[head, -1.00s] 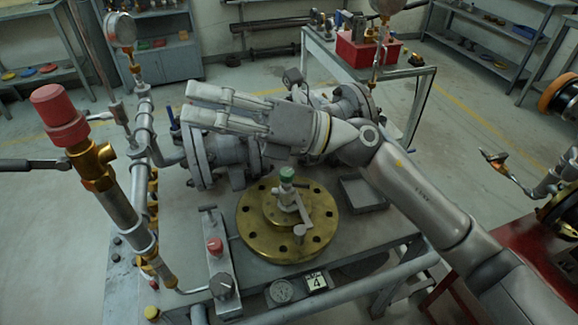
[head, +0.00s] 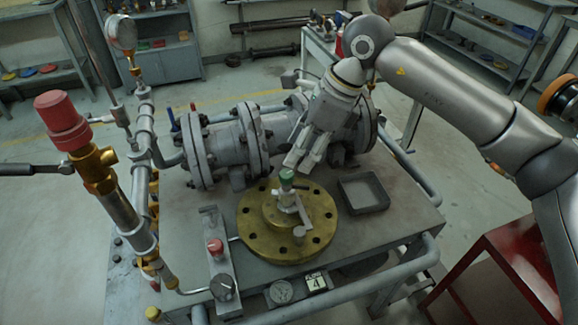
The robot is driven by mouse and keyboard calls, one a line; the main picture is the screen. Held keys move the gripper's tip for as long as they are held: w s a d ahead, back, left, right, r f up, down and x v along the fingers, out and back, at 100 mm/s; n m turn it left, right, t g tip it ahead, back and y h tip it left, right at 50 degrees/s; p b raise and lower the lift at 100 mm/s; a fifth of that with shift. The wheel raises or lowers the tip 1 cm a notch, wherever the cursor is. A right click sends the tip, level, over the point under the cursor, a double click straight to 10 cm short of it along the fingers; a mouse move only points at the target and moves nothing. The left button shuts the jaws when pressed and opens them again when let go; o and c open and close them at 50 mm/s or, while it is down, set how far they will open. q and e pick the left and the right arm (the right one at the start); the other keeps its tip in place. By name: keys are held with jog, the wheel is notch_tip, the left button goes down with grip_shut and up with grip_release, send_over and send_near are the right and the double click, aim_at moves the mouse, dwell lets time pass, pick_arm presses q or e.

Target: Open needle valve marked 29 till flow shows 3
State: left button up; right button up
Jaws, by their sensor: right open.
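A brass flange (head: 262,240) lies on the bench top, with a small green-capped valve (head: 287,178) standing at its centre. Beside it, a grey block (head: 222,262) carries a red knob (head: 215,246) and a dark knob (head: 222,287). A round dial (head: 281,292) and a plate reading 4 (head: 316,283) sit at the bench's front edge. No 29 marking is legible, so I cannot tell which valve bears it. My right gripper (head: 298,163) points down, open and empty, just above and behind the green cap.
A large grey flanged pipe valve (head: 235,148) runs across the back of the bench. A tall brass valve with a red cap (head: 62,120) and a pressure gauge (head: 122,33) rise at the left.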

aim_at(287, 174)
jog(key=p+x, duration=0.1)
jog(key=x, duration=0.6)
jog(key=shift+r, duration=0.1)
jog(key=c, duration=1)
jog(key=m+t+b, duration=0.1)
jog(key=m+b, duration=0.1)
jog(key=b, duration=0.1)
jog(key=m+b, duration=0.2)
jog(key=b, duration=0.2)
jog(key=shift+s+a+f+m+t, duration=0.1)
jog(key=shift+s+f+m+t, duration=0.1)
jog(key=shift+m+t, duration=0.15)
jog(key=shift+r+m+h, duration=0.15)
jog(key=shift+m+h, duration=0.1)
jog(key=shift+h, duration=0.05)
jog(key=shift+r, duration=0.1)
jog(key=o, duration=1)
